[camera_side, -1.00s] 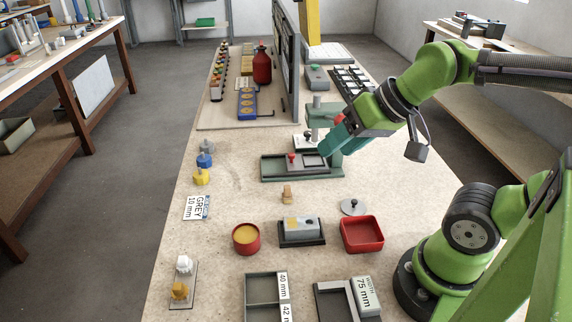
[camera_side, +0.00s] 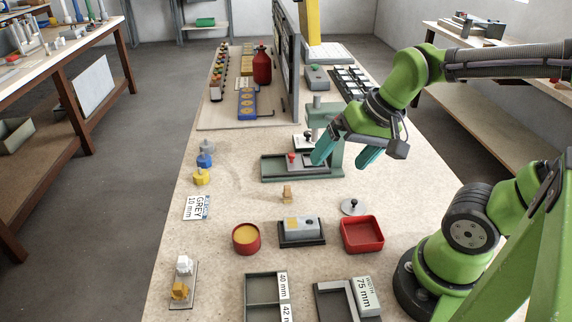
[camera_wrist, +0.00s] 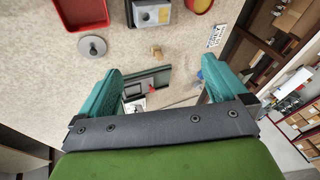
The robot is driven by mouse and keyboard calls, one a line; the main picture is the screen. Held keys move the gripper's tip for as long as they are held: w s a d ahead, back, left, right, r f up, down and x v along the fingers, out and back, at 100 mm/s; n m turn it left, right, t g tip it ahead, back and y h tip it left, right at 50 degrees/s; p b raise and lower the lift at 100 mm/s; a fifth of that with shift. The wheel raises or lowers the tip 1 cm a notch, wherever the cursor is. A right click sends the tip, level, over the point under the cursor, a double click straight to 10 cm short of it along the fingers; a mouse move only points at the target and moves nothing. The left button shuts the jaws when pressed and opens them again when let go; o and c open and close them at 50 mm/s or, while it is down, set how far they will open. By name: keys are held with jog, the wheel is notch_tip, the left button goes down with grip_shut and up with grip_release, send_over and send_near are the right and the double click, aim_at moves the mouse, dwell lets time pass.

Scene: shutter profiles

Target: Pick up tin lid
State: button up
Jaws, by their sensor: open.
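The tin lid (camera_side: 353,207) is a small grey disc with a dark knob on top. It lies flat on the bench, just behind the red square tray. In the wrist view the lid (camera_wrist: 93,46) is at the upper left, beyond the left finger. The round red tin (camera_side: 246,239) with yellow contents stands left of it. My gripper (camera_side: 343,157) is open and empty, with teal fingers spread, above and behind the lid near the green press stand. In the wrist view my gripper (camera_wrist: 162,85) has clear space between its fingers.
The red tray (camera_side: 362,235) is close in front of the lid. A grey block on a dark base (camera_side: 301,231) and a small wooden piece (camera_side: 287,194) stand to its left. The green stand (camera_side: 325,165) is beside my fingers. The bench left of the wooden piece is clear.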

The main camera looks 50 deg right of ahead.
jog(key=s+d+f+m+g, duration=0.3)
jog(key=d+f+m+g, duration=0.35)
jog(key=f, duration=0.35)
jog(key=t+h, duration=0.1)
jog(key=h, duration=0.1)
send_over(355, 200)
jog(key=f, duration=0.3)
jog(key=shift+s+a, duration=0.15)
jog(key=shift+a, duration=0.05)
jog(key=shift+d+f+t, duration=0.2)
jog(key=shift+f+t, duration=0.05)
jog(key=shift+f, duration=3.55)
jog(key=c, duration=1.1)
jog(key=shift+r, duration=0.1)
